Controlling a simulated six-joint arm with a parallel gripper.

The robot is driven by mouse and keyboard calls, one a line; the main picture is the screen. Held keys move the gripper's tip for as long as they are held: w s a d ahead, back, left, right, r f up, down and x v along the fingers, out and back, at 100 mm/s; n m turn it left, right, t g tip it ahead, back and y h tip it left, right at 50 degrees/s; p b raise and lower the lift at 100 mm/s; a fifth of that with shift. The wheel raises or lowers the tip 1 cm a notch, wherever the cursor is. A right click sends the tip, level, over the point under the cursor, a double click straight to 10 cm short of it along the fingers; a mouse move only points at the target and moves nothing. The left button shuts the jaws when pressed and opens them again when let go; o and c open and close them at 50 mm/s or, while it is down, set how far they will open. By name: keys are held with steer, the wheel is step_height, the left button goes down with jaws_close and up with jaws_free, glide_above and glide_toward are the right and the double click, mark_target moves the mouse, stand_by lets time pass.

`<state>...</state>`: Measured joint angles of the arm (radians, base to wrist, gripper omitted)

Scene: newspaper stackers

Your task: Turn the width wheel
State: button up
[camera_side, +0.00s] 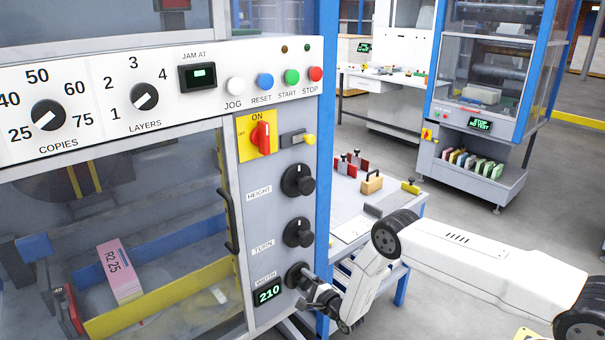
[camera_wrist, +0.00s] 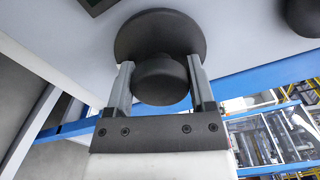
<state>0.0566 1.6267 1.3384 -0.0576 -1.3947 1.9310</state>
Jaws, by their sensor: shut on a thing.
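The width wheel (camera_side: 296,275) is a black round knob on the grey side panel, lowest of three knobs. A small display (camera_side: 269,291) beside it reads 210 in green under the label WIDTH. My gripper (camera_side: 318,295) is at the wheel from the lower right. In the wrist view, the wheel's hub (camera_wrist: 160,80) sits between the two fingers of my gripper (camera_wrist: 164,85), which are shut on it. The wheel's wide disc (camera_wrist: 160,35) shows behind the hub. In the side view my gripper hides part of the wheel.
The turn knob (camera_side: 298,232) and height knob (camera_side: 298,180) are above on the same panel. A yellow plate with a red switch (camera_side: 261,135) is higher up. A door handle (camera_side: 229,222) is to the left. A table with tools (camera_side: 385,197) stands behind my arm.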

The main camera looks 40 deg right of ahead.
steer(key=o, duration=1.2)
steer(key=shift+s, duration=0.15)
steer(key=shift+s, duration=3.8)
